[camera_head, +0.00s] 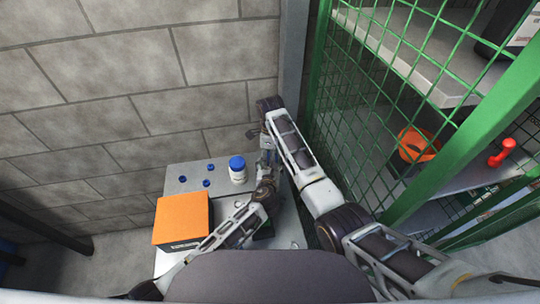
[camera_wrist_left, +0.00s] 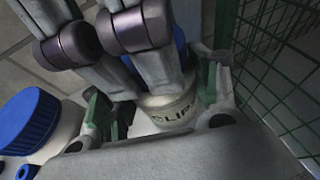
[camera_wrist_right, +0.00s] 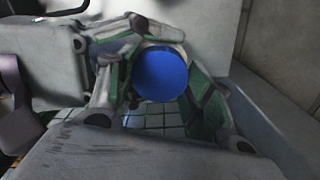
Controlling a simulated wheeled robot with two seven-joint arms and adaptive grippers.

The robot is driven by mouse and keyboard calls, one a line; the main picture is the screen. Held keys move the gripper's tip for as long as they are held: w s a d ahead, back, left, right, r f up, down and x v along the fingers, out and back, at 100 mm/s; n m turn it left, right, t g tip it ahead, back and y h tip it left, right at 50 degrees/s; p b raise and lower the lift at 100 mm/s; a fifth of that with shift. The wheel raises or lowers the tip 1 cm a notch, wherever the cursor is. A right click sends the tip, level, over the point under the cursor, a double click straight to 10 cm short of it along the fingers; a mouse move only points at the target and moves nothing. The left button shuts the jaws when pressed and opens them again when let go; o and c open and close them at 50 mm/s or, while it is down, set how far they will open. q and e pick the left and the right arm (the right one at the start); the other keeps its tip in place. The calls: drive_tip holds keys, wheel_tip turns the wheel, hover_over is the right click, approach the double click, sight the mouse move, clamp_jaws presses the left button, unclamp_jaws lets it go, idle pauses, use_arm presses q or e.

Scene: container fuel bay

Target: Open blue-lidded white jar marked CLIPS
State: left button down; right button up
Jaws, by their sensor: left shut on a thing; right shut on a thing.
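The white jar marked CLIPS (camera_wrist_left: 172,112) stands between the fingers of my left gripper (camera_wrist_left: 155,104), which is shut on its body. Its blue lid (camera_wrist_right: 160,74) fills the space between the fingers of my right gripper (camera_wrist_right: 162,84), which is shut on it from above. In the left wrist view the right gripper's fingers cover most of the lid, with blue showing at its sides. The lid appears to be at the jar's top; I cannot tell whether it is loose. In the head view my grippers and arms hide this jar.
Another blue-lidded white jar (camera_head: 237,170) stands on the grey table (camera_head: 185,176), close left of my grippers. Several small blue pieces (camera_head: 208,182) lie farther left. An orange box (camera_head: 181,219) sits at front left. A green mesh fence (camera_head: 345,110) rises to the right.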

drive_tip(key=shift+n, duration=1.6)
drive_tip(key=o, duration=1.1)
drive_tip(key=shift+r, duration=0.15)
drive_tip(key=shift+r, duration=2.1)
